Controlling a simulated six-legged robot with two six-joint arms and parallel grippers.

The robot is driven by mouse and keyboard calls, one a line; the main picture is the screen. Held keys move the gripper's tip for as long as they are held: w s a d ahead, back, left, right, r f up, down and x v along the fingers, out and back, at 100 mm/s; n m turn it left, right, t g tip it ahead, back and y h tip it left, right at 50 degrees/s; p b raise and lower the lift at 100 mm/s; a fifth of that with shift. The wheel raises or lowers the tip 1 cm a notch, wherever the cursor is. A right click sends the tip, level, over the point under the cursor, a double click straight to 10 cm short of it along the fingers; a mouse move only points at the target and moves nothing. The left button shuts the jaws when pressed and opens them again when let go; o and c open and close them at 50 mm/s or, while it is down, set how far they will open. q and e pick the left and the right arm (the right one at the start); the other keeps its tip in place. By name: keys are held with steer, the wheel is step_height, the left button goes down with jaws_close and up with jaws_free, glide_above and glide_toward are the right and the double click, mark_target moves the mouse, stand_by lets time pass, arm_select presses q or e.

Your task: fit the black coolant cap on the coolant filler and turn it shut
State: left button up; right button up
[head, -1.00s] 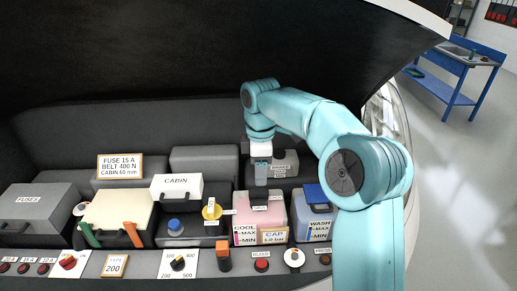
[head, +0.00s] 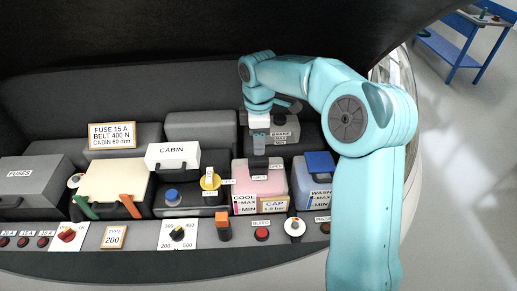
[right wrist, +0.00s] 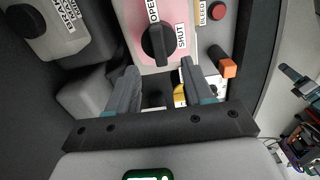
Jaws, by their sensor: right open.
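The black coolant cap (head: 259,165) sits on top of the pink coolant tank (head: 262,186), over the filler, which it hides. In the right wrist view the cap (right wrist: 157,45) shows a raised grip bar, upright in the picture, between the OPEN and SHUT labels on the tank top. My right gripper (head: 260,147) is just above the cap, pointing down. In the right wrist view its two fingers (right wrist: 160,72) are spread wide and empty, with the cap ahead of them and apart from both. My left gripper is out of view.
The blue-capped washer tank (head: 318,180) stands to the right and the brake reservoir (head: 284,130) behind. An orange knob (head: 222,222) and red bleed button (head: 262,235) are on the front panel.

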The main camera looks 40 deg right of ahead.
mark_target(258, 159)
step_height(258, 159, down, 7)
steer(key=shift+r+p, duration=0.15)
steer(key=shift+p, duration=0.2)
steer(key=shift+w+d+f, duration=0.15)
steer(key=shift+w+f, duration=0.05)
steer(key=shift+f, duration=0.25)
steer(key=shift+s+r, duration=0.15)
steer(key=c, duration=0.9)
steer(key=shift+c, duration=0.2)
jaws_close()
